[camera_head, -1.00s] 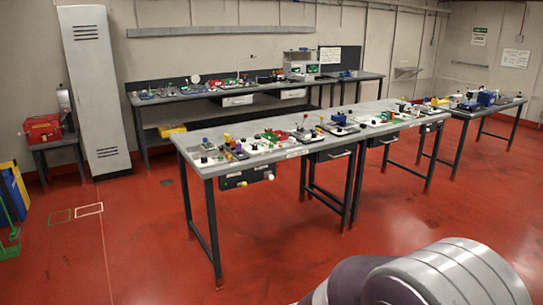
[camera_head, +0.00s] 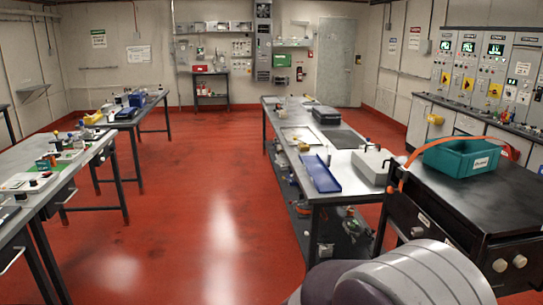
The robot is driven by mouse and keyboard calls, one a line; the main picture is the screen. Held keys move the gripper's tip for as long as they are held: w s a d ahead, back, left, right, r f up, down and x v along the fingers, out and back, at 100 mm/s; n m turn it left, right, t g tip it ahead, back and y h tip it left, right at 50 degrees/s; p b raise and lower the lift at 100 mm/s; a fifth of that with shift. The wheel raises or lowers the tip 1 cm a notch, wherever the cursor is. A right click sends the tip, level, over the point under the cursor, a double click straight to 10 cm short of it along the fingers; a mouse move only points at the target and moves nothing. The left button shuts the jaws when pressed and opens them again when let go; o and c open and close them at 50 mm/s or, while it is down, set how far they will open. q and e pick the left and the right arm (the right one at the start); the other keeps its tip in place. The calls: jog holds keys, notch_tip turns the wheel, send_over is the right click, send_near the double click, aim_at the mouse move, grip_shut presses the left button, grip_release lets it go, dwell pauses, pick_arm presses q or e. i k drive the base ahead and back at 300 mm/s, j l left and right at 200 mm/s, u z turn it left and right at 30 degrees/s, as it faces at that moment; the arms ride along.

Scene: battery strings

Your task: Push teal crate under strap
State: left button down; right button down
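The teal crate (camera_head: 462,158) sits upright on the black cabinet top at the right, with a white label on its front. An orange strap (camera_head: 408,168) arches from the cabinet's left side up behind the crate to its right side. The strap's left part stands beside the crate. Whether the crate's far side touches the strap I cannot tell. Neither of my grippers is in view. A grey rounded part of my own body shows at the bottom.
The black cabinet (camera_head: 465,208) has round pale knobs. A long workbench (camera_head: 345,157) beside it holds a blue tray (camera_head: 320,174) and a white box (camera_head: 371,166). Control panels (camera_head: 487,70) line the right wall. Other tables stand at the left. Red floor (camera_head: 205,200) between them is clear.

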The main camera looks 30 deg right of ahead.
aim_at(480, 156)
jog(key=i+l+z, duration=0.1)
jog(key=i+z, duration=0.35)
jog(key=i, duration=0.15)
jog(key=i+z, duration=0.4)
jog(key=i, duration=0.15)
jog(key=i+j+z, duration=0.45)
jog(key=i+l, duration=0.1)
jog(key=i, duration=0.05)
